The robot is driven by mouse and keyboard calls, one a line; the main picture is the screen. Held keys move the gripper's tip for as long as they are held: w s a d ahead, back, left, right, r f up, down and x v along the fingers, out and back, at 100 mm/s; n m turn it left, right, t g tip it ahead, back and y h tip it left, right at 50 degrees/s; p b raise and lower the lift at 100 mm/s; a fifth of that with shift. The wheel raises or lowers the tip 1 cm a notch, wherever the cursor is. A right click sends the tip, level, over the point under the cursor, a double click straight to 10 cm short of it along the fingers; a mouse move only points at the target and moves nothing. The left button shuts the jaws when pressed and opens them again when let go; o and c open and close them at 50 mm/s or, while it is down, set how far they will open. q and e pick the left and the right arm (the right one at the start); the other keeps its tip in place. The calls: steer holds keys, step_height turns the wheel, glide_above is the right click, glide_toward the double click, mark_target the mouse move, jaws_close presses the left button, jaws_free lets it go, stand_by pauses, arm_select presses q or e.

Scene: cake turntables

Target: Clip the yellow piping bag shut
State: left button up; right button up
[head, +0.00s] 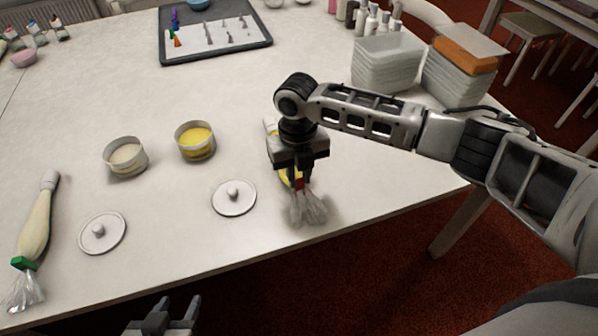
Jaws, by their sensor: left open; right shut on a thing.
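The yellow piping bag (284,178) lies on the table under my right gripper, which hides most of it. Its pale tip shows above the gripper and its gathered clear plastic end (307,208) spreads out below, near the table's front edge. My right gripper (298,182) points down over the neck of the bag, shut on a small red clip (299,184). Whether the clip is around the neck I cannot tell. My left gripper (178,312) is open and empty, low in front of the table edge.
A cream piping bag (36,228) with a green clip (24,263) lies at the left. Two tubs, one cream (126,157) and one yellow (195,141), stand behind two loose lids (102,233) (234,198). A nozzle tray (190,55) and clear containers (385,65) stand further back.

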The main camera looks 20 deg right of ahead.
steer(key=shift+f, duration=0.3)
steer(key=shift+f, duration=0.2)
stand_by(0.4)
steer(key=o, duration=0.9)
step_height(320, 180, up, 4)
steer(key=p, duration=0.4)
steer(key=shift+r, duration=1.05)
